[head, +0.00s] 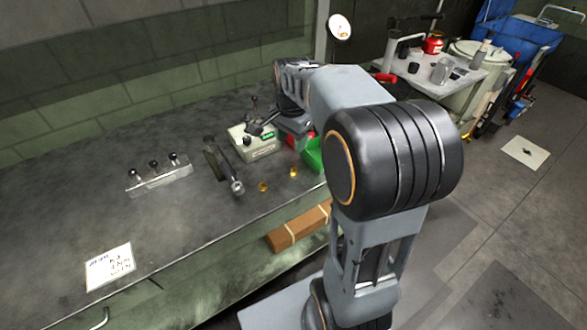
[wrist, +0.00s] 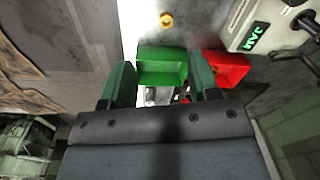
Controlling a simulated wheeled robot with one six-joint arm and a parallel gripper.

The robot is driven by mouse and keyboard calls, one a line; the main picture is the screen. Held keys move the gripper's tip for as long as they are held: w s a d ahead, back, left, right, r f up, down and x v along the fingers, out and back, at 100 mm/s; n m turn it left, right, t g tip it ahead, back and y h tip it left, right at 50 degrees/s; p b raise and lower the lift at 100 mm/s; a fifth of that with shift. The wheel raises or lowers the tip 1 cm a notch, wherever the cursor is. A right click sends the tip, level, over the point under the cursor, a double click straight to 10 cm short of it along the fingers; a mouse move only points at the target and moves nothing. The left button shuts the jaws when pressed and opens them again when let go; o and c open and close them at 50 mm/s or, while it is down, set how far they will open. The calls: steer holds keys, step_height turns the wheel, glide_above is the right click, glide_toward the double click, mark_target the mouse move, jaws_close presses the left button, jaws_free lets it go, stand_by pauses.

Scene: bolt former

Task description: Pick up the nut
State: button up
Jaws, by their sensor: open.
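Two small brass-coloured pieces lie on the grey bench in the head view, one on the left (head: 263,186) and one on the right (head: 293,171). They are too small there to tell which is a nut. In the wrist view one brass nut (wrist: 167,19), ring-like, lies on the bench at the top, beyond the green bin (wrist: 162,66). My gripper (wrist: 160,82) is open, its green fingers apart with nothing held between them. The green bin shows between and beyond the fingertips. In the head view my arm hides the fingertips.
A red bin (wrist: 228,68) stands beside the green one. A pale machine box (head: 255,143) with a lit green label and levers stands close by. A dark long-handled tool (head: 222,165) lies left of the brass pieces. The bench front is mostly clear around a note card (head: 110,266).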

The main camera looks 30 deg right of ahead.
steer(key=w+d+m, duration=0.2)
glide_above(294, 167)
steer(key=shift+m, duration=0.4)
steer(key=f, duration=0.5)
steer(key=s+f, duration=0.1)
steer(key=f, duration=0.2)
steer(key=shift+a, duration=0.2)
steer(key=shift+f, duration=3)
steer(key=c, duration=1)
